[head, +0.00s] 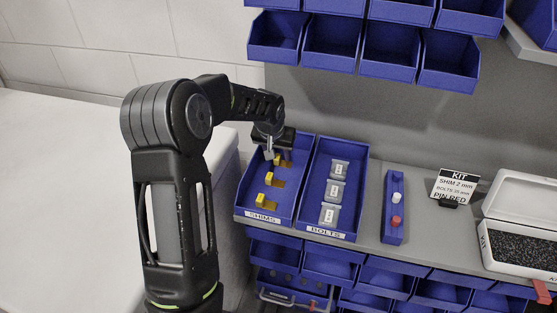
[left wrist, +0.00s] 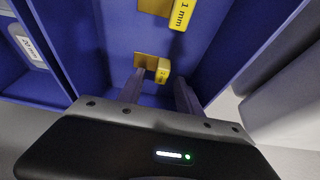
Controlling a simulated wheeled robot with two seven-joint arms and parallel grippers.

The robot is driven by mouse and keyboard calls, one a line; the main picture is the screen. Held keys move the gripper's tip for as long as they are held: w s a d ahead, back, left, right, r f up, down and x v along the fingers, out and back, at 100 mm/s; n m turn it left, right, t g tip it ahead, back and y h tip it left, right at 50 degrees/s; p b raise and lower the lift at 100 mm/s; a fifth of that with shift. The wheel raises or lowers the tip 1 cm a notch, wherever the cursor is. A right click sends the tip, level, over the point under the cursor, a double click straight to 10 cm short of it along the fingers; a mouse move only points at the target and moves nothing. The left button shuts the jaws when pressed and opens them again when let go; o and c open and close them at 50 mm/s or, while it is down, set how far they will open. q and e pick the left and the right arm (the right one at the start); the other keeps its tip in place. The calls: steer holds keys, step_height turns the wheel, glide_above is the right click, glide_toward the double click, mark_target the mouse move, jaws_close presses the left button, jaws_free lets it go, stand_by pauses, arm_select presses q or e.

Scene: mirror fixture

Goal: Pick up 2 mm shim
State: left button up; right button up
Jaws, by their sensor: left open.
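Three brass shims with yellow tags lie in a row in the blue SHIMS bin (head: 250,205): a far one (head: 277,160), a middle one (head: 269,177) and a near one (head: 261,199). My left gripper (head: 268,154) is open and empty, reaching down over the bin's far end. In the left wrist view, one yellow-tagged shim (left wrist: 162,70) shows between and beyond the open fingers (left wrist: 159,80); its tag is too small to read surely. Another shim (left wrist: 182,14) at the top edge reads 1 mm. I cannot tell which is the 2 mm shim. My right gripper is out of view.
The BOLTS bin (head: 350,160) with grey labelled packs stands close beside the SHIMS bin. A blue holder (head: 393,232) carries a white and a red pin. A kit card (head: 454,186) lists SHIM 2 mm. An open case (head: 512,250) stands right. Blue bins (head: 332,40) hang above.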

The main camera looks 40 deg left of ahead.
arm_select(q)
jaws_close()
stand_by(0.4)
